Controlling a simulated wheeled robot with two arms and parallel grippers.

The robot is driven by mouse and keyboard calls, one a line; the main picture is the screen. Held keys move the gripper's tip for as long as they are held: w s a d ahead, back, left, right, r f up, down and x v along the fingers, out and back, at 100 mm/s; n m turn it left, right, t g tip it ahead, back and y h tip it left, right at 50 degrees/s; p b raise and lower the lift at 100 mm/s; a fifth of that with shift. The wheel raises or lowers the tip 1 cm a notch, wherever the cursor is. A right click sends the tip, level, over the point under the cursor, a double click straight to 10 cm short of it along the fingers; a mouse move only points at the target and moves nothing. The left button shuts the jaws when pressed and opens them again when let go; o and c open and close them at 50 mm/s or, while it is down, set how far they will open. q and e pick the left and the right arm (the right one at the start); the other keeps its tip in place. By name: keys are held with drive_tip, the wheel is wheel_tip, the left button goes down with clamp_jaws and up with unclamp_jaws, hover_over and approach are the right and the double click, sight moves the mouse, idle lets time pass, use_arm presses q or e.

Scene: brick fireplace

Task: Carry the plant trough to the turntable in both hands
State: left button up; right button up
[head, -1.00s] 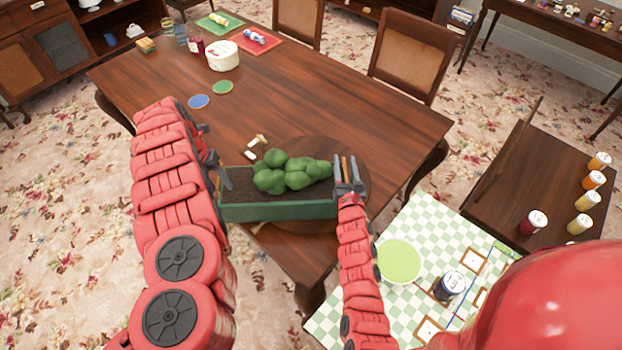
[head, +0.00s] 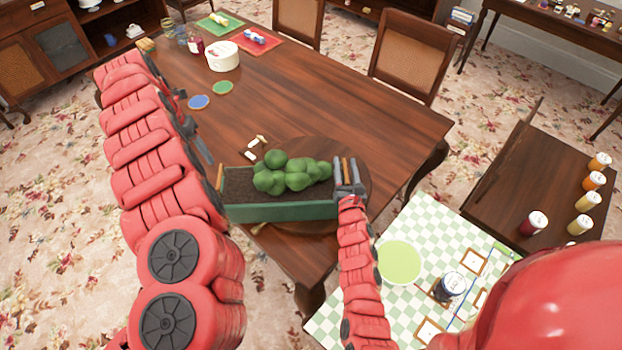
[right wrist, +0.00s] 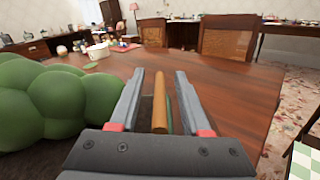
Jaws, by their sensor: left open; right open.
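The plant trough (head: 285,212) is a long green box of dark soil with a round-lobed green plant (head: 290,173). It sits near the table's front edge, its right part over the turntable (head: 322,146), a dark round wooden disc. My right gripper (head: 347,172) is open, its fingers on either side of the trough's right wooden handle, which also shows between the fingers in the right wrist view (right wrist: 160,105). My left gripper (head: 198,140) is open and apart from the trough, beyond its left end. The left wooden handle (head: 220,177) shows partly beside my left arm.
Small white pieces (head: 256,146) lie behind the trough. Blue (head: 198,102) and green (head: 222,87) coasters and a white tub (head: 222,57) stand farther back. A checked cloth (head: 405,215) covers a surface at front right. The table's right half is clear.

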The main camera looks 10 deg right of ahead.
sight(348, 184)
drive_tip(key=s, duration=0.3)
drive_tip(key=s+a, duration=0.1)
drive_tip(key=s, duration=0.7)
drive_tip(key=shift+s+a, duration=0.25)
